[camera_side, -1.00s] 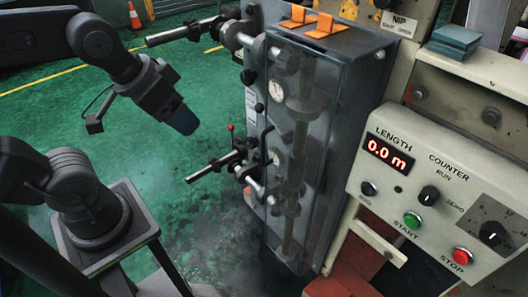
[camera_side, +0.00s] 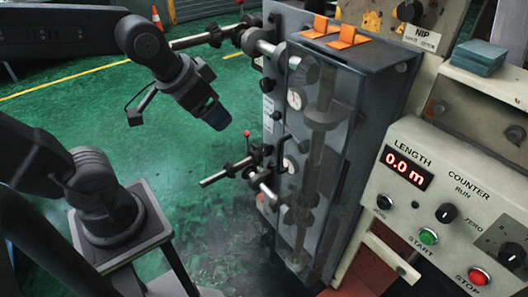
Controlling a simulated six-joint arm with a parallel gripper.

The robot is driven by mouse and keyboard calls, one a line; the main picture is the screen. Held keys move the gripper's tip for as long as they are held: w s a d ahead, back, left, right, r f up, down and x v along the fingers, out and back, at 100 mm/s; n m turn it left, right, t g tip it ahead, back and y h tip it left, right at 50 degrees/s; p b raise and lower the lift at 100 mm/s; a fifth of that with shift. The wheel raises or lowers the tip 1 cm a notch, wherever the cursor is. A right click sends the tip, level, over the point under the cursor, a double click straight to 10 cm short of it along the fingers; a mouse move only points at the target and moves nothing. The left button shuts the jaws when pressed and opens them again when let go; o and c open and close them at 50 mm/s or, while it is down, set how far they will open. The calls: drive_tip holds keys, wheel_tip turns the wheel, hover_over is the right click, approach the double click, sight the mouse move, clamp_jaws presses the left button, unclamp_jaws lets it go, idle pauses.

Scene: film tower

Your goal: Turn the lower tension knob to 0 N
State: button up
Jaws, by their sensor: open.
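My gripper (camera_side: 215,116) is a dark, blunt end hanging in the air left of the grey tower cabinet (camera_side: 378,80). It points down and right, is open with nothing seen in it, and its fingers are hard to make out. The lower roller assembly (camera_side: 240,168) sticks out left from the cabinet, with a red-tipped lever (camera_side: 246,135). A small lower gauge (camera_side: 290,164) sits beside it; its reading is too small to tell. I cannot tell for sure which small dark part is the lower tension knob. My gripper is apart from all of these, up and left of the lower assembly.
The upper roller (camera_side: 190,42) sticks out above my gripper, with an upper gauge (camera_side: 295,98) on the cabinet. A control panel (camera_side: 440,185) reading 0.0 m stands at the right. Green floor (camera_side: 60,110) lies open at the left.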

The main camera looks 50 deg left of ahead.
drive_tip(key=w+a+f+m+t+y, duration=0.1)
drive_tip(key=w+a+f, duration=0.25)
drive_tip(key=w, duration=0.45)
drive_tip(key=w+a+f+m+t+y, duration=0.1)
drive_tip(key=w+a+f, duration=0.2)
drive_tip(key=w+a, duration=0.35)
drive_tip(key=w+a+f+m+t, duration=0.25)
drive_tip(key=w+a+f, duration=0.35)
drive_tip(key=w+f, duration=0.4)
drive_tip(key=m+t, duration=0.3)
drive_tip(key=t, duration=0.1)
approach(263, 151)
drive_tip(key=x, duration=1)
drive_tip(key=shift+w+d+f, duration=0.1)
drive_tip(key=shift+w, duration=0.3)
drive_tip(key=shift+c, duration=0.4)
